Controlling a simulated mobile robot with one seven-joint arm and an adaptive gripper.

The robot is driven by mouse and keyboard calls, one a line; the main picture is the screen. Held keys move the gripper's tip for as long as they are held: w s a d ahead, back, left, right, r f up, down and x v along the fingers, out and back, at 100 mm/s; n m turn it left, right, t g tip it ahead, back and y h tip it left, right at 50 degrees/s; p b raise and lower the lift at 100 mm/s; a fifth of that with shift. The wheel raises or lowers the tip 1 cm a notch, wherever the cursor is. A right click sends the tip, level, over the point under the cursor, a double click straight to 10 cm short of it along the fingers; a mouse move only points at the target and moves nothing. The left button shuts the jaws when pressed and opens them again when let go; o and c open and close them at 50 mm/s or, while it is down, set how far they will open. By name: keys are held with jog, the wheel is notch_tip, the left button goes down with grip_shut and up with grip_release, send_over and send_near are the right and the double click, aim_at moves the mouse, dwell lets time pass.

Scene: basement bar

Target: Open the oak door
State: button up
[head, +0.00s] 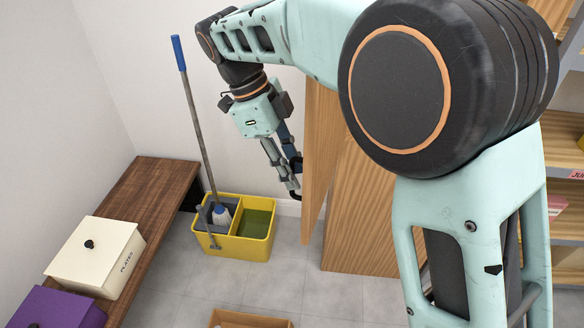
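The oak door (317,150) is a light wood-grain panel in the middle of the head view, seen nearly edge-on. It stands at an angle to the wooden cabinet (362,225), with floor showing between their lower edges, so it looks partly open. My gripper (292,188) points down at the left side of the door, its fingertips close to the door's face. A dark piece there may be the handle, but it blends with the fingers. I cannot tell whether the fingers are shut on it. My arm hides the upper right part of the cabinet.
A yellow mop bucket (250,248) with a mop (190,110) stands on the floor left of the door. A dark wood bench (150,192) holds a cream box (98,262) and a purple box (55,309). An open carton (250,319) lies in front. Shelves (560,150) stand right.

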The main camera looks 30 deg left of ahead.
jog(key=v, duration=1.2)
dwell(0.5)
